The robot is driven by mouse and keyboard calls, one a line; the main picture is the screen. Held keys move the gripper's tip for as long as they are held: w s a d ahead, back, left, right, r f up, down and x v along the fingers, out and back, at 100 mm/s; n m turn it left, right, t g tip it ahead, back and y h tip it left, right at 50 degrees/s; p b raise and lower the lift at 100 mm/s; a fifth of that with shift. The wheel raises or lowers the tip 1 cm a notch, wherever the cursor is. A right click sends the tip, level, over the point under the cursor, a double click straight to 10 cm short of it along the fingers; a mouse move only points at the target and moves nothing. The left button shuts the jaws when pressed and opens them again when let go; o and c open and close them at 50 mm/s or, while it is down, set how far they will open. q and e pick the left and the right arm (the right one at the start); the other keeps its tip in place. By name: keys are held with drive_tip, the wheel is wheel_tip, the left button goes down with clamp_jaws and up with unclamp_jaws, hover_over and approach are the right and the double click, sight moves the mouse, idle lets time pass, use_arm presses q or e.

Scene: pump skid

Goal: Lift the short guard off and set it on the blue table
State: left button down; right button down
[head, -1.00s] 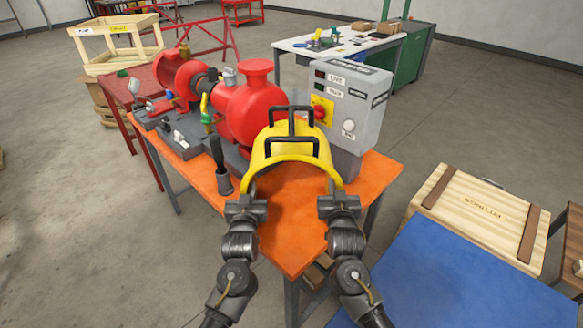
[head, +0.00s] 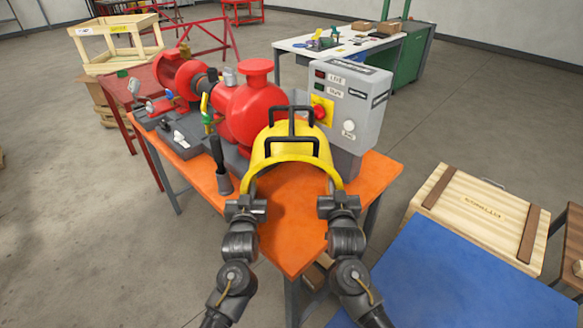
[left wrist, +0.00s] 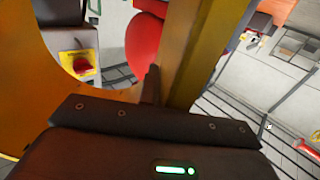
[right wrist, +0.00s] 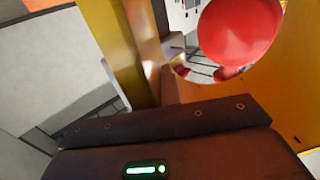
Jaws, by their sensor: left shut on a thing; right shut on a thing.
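The short guard is a yellow arched cover (head: 272,148) with black handles on top. In the head view it is above the near part of the orange bench, in front of the red pump. My left gripper (head: 251,196) is shut on its lower left edge. My right gripper (head: 333,194) is shut on its lower right edge. The guard's yellow wall also shows close up in the left wrist view (left wrist: 190,50) and the right wrist view (right wrist: 122,60). The blue table (head: 450,275) is at the lower right, its visible top bare.
The red pump (head: 253,112) and grey control box (head: 352,100) stand just behind the guard. A wooden crate (head: 480,215) stands behind the blue table. The orange bench top (head: 290,235) is clear between my arms.

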use_arm(q)
drive_tip(key=shift+r, duration=0.25)
use_arm(e)
drive_tip(key=shift+r, duration=0.3)
